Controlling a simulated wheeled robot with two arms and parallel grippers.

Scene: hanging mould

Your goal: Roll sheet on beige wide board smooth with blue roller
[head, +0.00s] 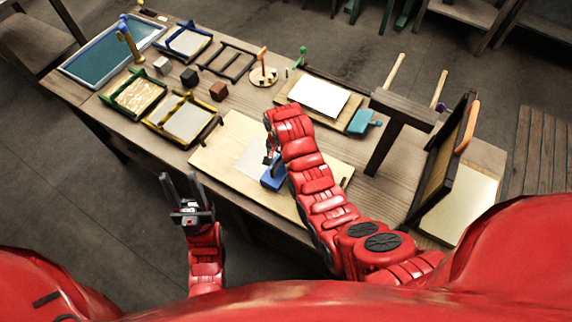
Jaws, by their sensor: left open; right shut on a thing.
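The beige wide board (215,158) lies flat at the near middle of the table. A pale sheet (252,157) lies on it, partly hidden by my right arm. The blue roller (272,178) is over the board at the sheet's near right side; I cannot tell whether it touches the sheet. My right gripper (271,160) is shut on the blue roller from above, its fingers mostly hidden by the arm. My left gripper (182,186) is open and empty, in front of the table's near edge, left of the board.
Framed moulds (187,118) and small blocks (189,77) stand at left. Behind the board are another board with a white sheet (319,97) and a teal tool (363,121). A dark wooden post (392,125) and an upright hinged frame (444,160) stand at right.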

